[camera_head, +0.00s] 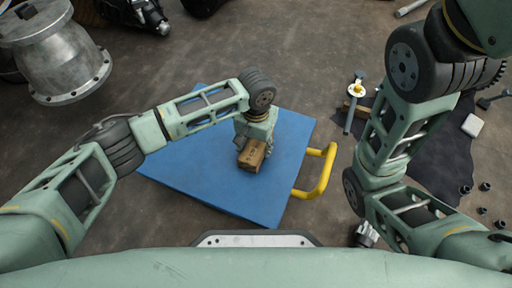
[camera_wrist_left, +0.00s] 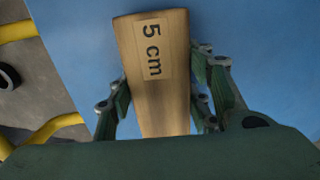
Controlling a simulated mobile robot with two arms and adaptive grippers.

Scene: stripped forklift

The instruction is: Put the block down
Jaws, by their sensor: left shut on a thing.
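A wooden block (camera_head: 252,154) with a "5 cm" label sits between the fingers of my left gripper (camera_head: 256,143), over the blue platform (camera_head: 185,165). In the left wrist view the block (camera_wrist_left: 157,85) runs lengthwise away from the palm, label facing the camera. The left gripper (camera_wrist_left: 160,108) has its green linked fingers on both sides of the block, shut on it. Blue surface shows behind the block. I cannot tell whether the block touches the platform.
A yellow handle (camera_head: 325,172) sticks out from the platform's right edge. A dark mat (camera_head: 440,150) with small parts lies to the right. A flanged metal housing (camera_head: 60,65) stands at upper left. The platform's left and front areas are bare.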

